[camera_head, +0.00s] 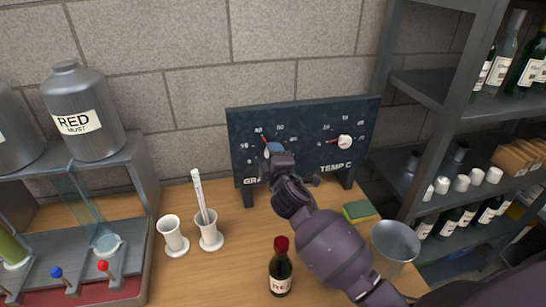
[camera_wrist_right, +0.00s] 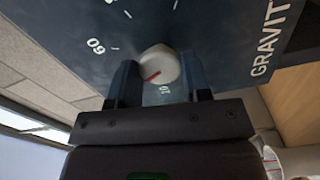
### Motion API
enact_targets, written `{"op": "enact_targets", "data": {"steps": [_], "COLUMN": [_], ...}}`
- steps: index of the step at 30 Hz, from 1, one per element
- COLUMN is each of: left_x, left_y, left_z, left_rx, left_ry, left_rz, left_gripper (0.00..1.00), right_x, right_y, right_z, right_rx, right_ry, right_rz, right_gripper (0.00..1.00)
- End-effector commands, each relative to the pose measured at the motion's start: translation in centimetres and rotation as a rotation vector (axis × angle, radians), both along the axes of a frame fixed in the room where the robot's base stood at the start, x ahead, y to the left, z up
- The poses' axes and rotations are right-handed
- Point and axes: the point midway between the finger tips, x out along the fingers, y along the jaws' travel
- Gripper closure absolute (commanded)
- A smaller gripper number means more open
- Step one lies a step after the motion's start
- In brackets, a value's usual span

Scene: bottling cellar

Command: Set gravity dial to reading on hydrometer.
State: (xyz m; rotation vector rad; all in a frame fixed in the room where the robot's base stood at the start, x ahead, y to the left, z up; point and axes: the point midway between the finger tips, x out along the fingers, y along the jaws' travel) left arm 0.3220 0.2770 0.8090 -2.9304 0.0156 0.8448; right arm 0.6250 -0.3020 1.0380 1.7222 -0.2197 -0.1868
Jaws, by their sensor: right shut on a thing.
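The dark blue dial panel (camera_head: 305,123) stands at the back of the bench, with a GRAVITY dial on the left and a TEMP C dial (camera_head: 344,142) on the right. My right gripper (camera_head: 275,153) is shut on the gravity dial. In the right wrist view the white gravity dial (camera_wrist_right: 160,66) sits between the two fingers, its red pointer line angled down and left in that view. The hydrometer (camera_head: 199,193) stands slightly tilted in a white cylinder (camera_head: 210,236); its scale is too small to read. My left gripper is out of view.
An empty white cylinder (camera_head: 172,237), a small dark bottle with a red cap (camera_head: 281,270), a sponge (camera_head: 358,211) and a grey metal cup (camera_head: 393,247) stand on the bench. A RED MUST jar (camera_head: 84,113) is at left. Bottle shelves (camera_head: 430,88) rise at right.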

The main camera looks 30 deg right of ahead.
Motion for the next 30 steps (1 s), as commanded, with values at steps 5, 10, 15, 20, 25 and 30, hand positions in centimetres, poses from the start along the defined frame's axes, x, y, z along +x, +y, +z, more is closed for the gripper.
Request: {"op": "enact_targets", "data": {"steps": [5,10,15,20,25,30], "left_x": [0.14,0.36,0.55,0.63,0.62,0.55], "left_y": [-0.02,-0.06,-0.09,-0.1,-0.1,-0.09], "left_z": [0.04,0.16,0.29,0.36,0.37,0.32], "left_rx": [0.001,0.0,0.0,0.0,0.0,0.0], "left_ry": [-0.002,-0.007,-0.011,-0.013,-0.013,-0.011], "left_rz": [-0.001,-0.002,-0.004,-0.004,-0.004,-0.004], "left_gripper": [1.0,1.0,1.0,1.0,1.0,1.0], "right_x": [-0.02,-0.02,-0.02,-0.01,0.0,-0.52], "right_y": [-0.04,-0.04,-0.04,-0.02,-0.01,0.14], "right_z": [-0.06,-0.06,-0.07,-0.04,-0.03,-0.06], "right_rx": [0.013,0.014,0.013,0.013,0.013,0.013], "right_ry": [-0.002,-0.002,-0.002,-0.002,-0.003,-0.002], "right_rz": [-0.001,-0.001,-0.001,0.0,0.0,0.0], "right_gripper": [0.79,0.79,0.51,0.32,0.32,0.32]}}
